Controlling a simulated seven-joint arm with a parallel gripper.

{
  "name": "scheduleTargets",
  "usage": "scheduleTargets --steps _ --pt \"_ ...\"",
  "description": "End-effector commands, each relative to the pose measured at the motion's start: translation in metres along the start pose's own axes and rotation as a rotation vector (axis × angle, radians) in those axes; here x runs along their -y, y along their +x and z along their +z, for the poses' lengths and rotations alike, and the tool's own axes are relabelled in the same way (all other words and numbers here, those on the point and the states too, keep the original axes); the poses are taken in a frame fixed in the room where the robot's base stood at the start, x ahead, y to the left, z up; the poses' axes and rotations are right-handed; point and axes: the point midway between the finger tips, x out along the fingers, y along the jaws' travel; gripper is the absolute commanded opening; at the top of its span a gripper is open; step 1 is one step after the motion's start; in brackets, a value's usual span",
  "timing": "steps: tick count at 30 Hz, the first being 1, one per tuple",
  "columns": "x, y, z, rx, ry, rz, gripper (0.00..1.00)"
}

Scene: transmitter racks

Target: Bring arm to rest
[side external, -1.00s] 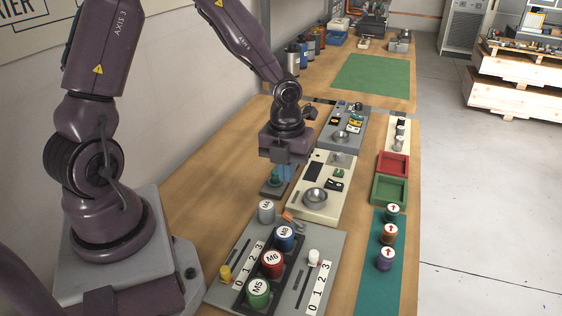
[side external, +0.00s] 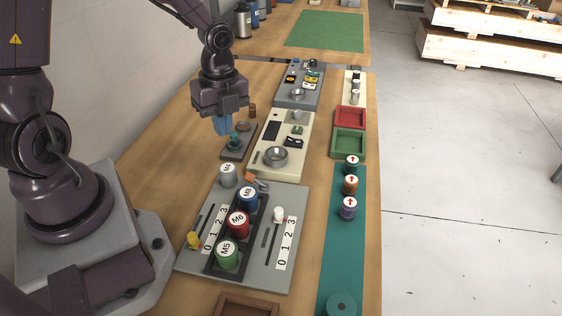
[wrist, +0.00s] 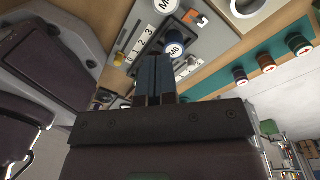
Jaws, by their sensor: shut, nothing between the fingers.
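The fingers look clear of the board, though the exact gap is hard to judge.
A grey panel (side external: 190,262) with labelled cylinders and sliders lies in front. A cream panel (side external: 262,162) with a metal bowl is to the right. Red (side external: 350,117) and green (side external: 349,143) trays stand beyond. Bare bench (side external: 165,140) lies left of the gripper.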

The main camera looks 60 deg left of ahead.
Motion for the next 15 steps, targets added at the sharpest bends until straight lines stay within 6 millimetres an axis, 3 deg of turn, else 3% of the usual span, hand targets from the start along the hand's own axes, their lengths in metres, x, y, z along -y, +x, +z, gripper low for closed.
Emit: scheduleTargets --steps 8,12,15 --pt "-0.036 -0.058 0.001 0.093 -0.896 -0.092 0.0" --pt "-0.056 -0.097 -0.012 0.035 -1.311 -0.218 0.0" --pt "-0.071 -0.122 -0.024 -0.069 -1.522 -0.295 0.0"
